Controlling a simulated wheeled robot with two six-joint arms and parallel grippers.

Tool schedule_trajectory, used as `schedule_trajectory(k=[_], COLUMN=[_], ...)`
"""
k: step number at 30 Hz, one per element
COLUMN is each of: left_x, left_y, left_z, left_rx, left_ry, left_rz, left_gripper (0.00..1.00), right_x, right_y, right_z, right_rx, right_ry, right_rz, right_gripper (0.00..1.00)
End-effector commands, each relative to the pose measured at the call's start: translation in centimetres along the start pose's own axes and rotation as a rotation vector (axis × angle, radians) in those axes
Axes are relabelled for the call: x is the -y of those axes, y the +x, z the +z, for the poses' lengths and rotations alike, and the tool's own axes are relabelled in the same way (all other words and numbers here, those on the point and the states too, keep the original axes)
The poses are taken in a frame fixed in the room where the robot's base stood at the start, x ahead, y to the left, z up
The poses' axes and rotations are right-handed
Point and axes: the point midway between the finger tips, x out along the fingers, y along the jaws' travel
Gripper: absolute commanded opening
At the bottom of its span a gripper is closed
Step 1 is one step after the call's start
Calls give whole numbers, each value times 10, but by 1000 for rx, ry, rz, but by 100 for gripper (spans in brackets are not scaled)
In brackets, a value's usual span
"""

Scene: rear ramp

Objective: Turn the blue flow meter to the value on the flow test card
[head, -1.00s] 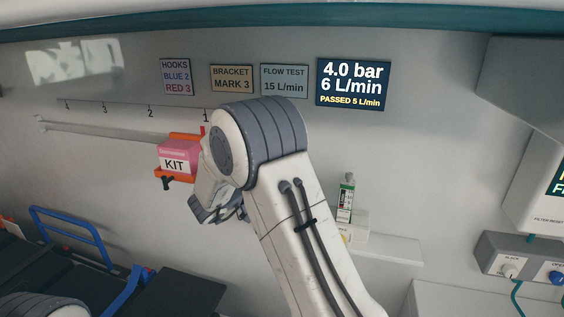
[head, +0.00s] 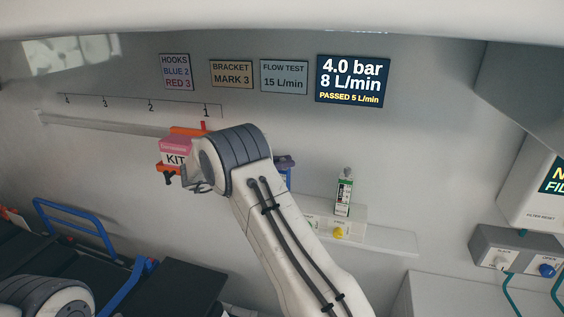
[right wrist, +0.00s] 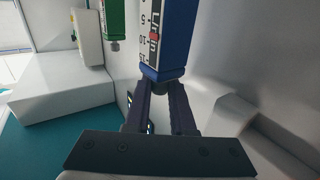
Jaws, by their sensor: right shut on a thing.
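The blue flow meter shows in the right wrist view (right wrist: 166,40), with a scale marked 5, 10 and 15 and a red mark between 5 and 10. In the head view (head: 289,178) it is mostly hidden behind my right arm. My right gripper (right wrist: 160,88) is shut on the knob at its end; in the head view (head: 284,161) only a little of the gripper shows. The flow test card (head: 284,77) reads 15 L/min. The dark display (head: 353,80) reads 4.0 bar, 8 L/min, passed 5 L/min.
A green meter (head: 343,191) stands right of the blue one, above a shelf (head: 385,240) with a yellow knob (head: 338,233). A pink kit (head: 174,152) hangs on the rail at left. Hooks and bracket cards are beside the flow test card. A grey valve box (head: 515,255) is at right.

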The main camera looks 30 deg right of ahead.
Motion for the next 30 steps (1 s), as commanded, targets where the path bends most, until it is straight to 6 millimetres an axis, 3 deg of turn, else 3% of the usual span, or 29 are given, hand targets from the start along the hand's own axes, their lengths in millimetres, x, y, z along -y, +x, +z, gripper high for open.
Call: schedule_trajectory(k=[10,11,12,13,23,30], left_x=[0,0,0,0,0,1], left_y=[0,0,0,0,1,16], left_z=[0,0,0,0,0,1], left_rx=[0,0,0,0,0,0], left_ry=[0,0,0,0,0,1], left_rz=[0,0,0,0,0,0], left_gripper=[50,50,50,50,50,50], right_x=[0,0,0,0,0,1], right_y=[0,0,0,0,-2,-36], right_z=[-1,-1,-1,-1,0,4], right_rx=[-1,-1,-1,-1,0,1], right_ry=[1,1,1,1,1,4], right_rz=[2,2,1,1,0,-3], right_gripper=[0,34,49,53,53,53])
